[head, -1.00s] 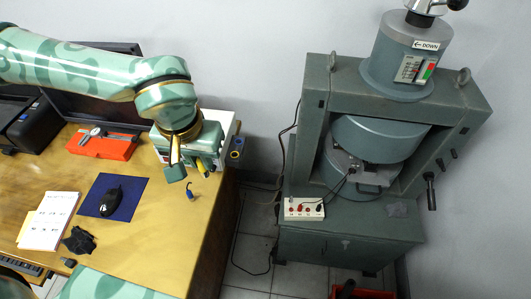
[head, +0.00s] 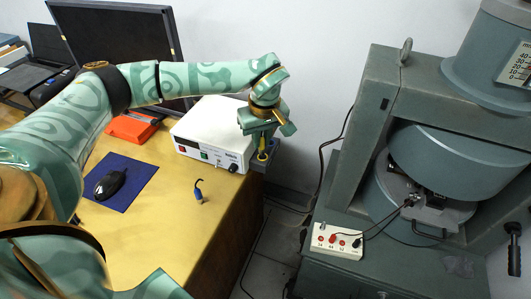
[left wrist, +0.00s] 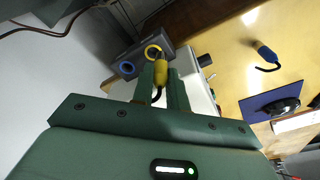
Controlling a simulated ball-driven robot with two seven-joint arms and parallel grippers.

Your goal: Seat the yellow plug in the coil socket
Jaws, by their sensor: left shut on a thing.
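My left gripper (head: 262,136) is shut on the yellow plug (left wrist: 159,75), which shows between its fingers in the left wrist view. A black cable comes from the plug's near end. Just beyond is a grey block (left wrist: 141,60) with a yellow ring (left wrist: 152,50) and a blue ring (left wrist: 126,67). The plug lines up closely with the yellow ring; I cannot tell whether it has entered. In the head view the gripper is over this block (head: 256,168) at the table's right edge. The coil socket is not clearly identifiable otherwise. My right gripper is not in view.
A white power supply (head: 210,130) stands left of the gripper. A blue plug (head: 199,194) is on the wooden table (head: 165,225), near a mouse on a blue mat (head: 130,190). The grey magnet (head: 400,90) and white terminal box (head: 337,240) are at the right, across a gap.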

